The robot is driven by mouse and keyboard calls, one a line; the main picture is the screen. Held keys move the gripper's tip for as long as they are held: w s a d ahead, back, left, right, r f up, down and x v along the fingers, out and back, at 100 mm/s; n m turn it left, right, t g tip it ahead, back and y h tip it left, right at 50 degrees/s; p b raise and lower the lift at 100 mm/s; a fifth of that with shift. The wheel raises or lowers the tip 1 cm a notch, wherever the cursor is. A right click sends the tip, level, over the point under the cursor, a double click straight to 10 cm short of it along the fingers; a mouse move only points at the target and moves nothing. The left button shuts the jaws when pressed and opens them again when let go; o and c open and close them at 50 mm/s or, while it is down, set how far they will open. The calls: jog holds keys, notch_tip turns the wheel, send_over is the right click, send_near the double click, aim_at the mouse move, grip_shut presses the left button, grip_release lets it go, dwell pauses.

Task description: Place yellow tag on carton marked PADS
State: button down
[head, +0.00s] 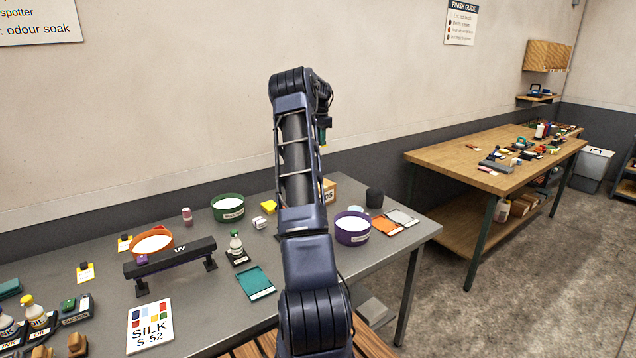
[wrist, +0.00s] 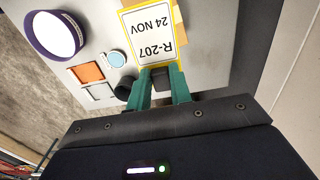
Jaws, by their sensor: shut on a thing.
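The yellow-edged tag (wrist: 153,32), printed R-207 24 NOV, is between the green fingertips of my gripper (wrist: 162,76) in the wrist view. In the wrist view, slivers of the carton (wrist: 179,18) show behind the tag. My gripper (head: 322,137) is mostly hidden by my arm in the head view, above the carton. I cannot tell whether tag and carton touch.
On the grey table (head: 205,290), a purple tub (head: 352,238) and a dark cylinder (head: 374,198) stand right of the carton, near an orange pad (head: 385,225). A green tub (head: 228,210) and a yellow block (head: 268,206) stand to the left. The wall is close behind.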

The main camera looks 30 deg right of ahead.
notch_tip(320, 180, down, 19)
jog(key=shift+r, duration=0.1)
dwell(0.5)
jog(key=c, duration=1.3)
grip_release()
